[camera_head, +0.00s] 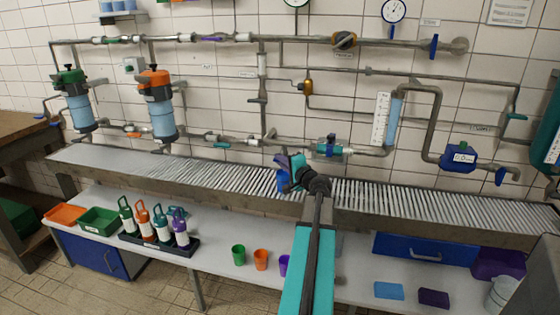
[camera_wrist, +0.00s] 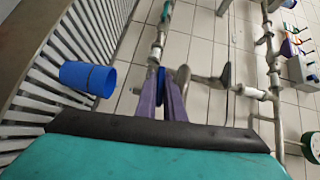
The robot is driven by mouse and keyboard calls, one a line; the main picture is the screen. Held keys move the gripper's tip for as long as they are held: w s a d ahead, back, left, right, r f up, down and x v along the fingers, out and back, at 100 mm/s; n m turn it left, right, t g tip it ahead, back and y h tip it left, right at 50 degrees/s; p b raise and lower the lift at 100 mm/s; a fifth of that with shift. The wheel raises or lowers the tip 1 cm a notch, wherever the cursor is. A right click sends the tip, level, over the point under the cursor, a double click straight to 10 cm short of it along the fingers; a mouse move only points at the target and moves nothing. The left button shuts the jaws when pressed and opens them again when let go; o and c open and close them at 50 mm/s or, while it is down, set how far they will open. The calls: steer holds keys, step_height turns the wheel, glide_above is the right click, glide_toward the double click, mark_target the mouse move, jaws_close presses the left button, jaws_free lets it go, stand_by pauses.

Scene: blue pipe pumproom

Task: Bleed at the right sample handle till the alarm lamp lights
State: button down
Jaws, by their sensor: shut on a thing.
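My gripper (camera_head: 289,163) is at the pipework just above the drain grating. In the wrist view its purple fingers (camera_wrist: 162,92) are shut on a thin blue piece (camera_wrist: 160,76), which looks like the right sample handle; the fingers hide most of it. A blue cup (camera_wrist: 88,78) stands below the handle on the grating, apart from the fingers. The cup also shows in the head view (camera_head: 283,183), partly behind my gripper. Whether liquid runs into the cup cannot be seen.
The slatted grating (camera_head: 400,198) runs along the wall under the pipes. A grey lever (camera_wrist: 226,76) and pipes lie close to my fingers. Green (camera_head: 238,255) and orange (camera_head: 260,259) cups stand on the lower bench, with several bottles (camera_head: 161,222) farther left.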

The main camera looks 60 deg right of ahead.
steer(key=g+p, duration=0.1)
steer(key=r+n+p, duration=0.1)
steer(key=p, duration=0.1)
steer(key=shift+d+g, duration=0.2)
steer(key=shift+g, duration=0.2)
steer(key=n+g+p, duration=0.2)
steer(key=p, duration=0.2)
steer(key=shift+y, duration=0.3)
steer(key=n+g+p, duration=0.1)
steer(key=g+p, duration=0.1)
steer(key=p, duration=0.1)
steer(key=n+g+p, duration=0.1)
steer(key=g+p, duration=0.1)
steer(key=p, duration=0.2)
steer(key=shift+f+n, duration=0.2)
steer(key=shift+n, duration=0.1)
steer(key=shift+s+f+n+g+p, duration=0.15)
steer(key=shift+n+g+p, duration=0.25)
steer(key=shift+g+p, duration=0.35)
steer(key=shift+h, duration=0.4)
steer(key=shift+f+g, duration=0.15)
steer(key=shift+g, duration=0.1)
steer(key=c, duration=1.9)
jaws_free()
steer(key=shift+d+f, duration=0.1)
steer(key=shift+o, duration=0.2)
